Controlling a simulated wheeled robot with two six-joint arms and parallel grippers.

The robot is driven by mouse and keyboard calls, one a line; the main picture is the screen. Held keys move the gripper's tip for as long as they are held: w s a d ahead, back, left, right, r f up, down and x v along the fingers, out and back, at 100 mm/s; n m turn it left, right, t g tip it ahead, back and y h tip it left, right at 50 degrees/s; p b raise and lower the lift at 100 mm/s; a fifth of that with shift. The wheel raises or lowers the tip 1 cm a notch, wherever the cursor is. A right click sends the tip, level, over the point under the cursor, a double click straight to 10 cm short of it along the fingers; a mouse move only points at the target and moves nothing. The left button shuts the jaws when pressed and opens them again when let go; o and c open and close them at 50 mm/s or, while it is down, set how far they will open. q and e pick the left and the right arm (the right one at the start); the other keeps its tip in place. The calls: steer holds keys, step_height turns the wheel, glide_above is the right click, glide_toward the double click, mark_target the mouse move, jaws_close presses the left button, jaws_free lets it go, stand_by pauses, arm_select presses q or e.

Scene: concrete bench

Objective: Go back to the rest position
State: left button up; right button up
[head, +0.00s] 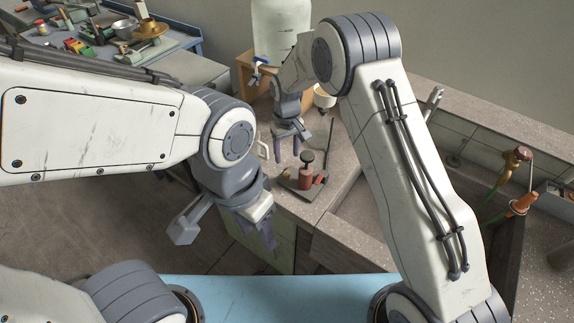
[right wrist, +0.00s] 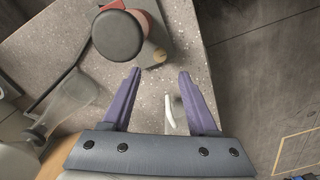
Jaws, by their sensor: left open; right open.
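In the head view my left gripper (head: 266,238) hangs low at the centre, in front of the bench's near face, open and empty. My right gripper (head: 290,137) points down over the concrete bench (head: 347,160), behind and to the left of a red device with a dark round knob (head: 306,170). In the right wrist view my right gripper (right wrist: 160,72) is open with nothing clamped between its fingers. The dark knob (right wrist: 118,38) shows just beyond the fingertips. A pale handle (right wrist: 168,110) shows between the fingers, lower down.
A clear glass vessel (right wrist: 72,100) lies left of the right fingers in the wrist view. A large translucent container (head: 281,28), a wooden box (head: 256,78) and a pale cup (head: 324,98) stand behind. A sink with taps (head: 518,155) is right; a cluttered side table (head: 190,38) is back left.

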steer(key=shift+r, duration=1.05)
steer(key=s+a+r+n, duration=0.1)
steer(key=s+a+r, duration=0.1)
steer(key=s+r, duration=1.05)
steer(key=s+d+r, duration=0.1)
steer(key=s+d, duration=0.2)
steer(key=s, duration=0.7)
steer(key=s+d+r+n+y, duration=0.1)
steer(key=s+d+r, duration=0.1)
steer(key=s, duration=0.8)
steer(key=shift+s+d, duration=0.25)
steer(key=shift+d, duration=0.4)
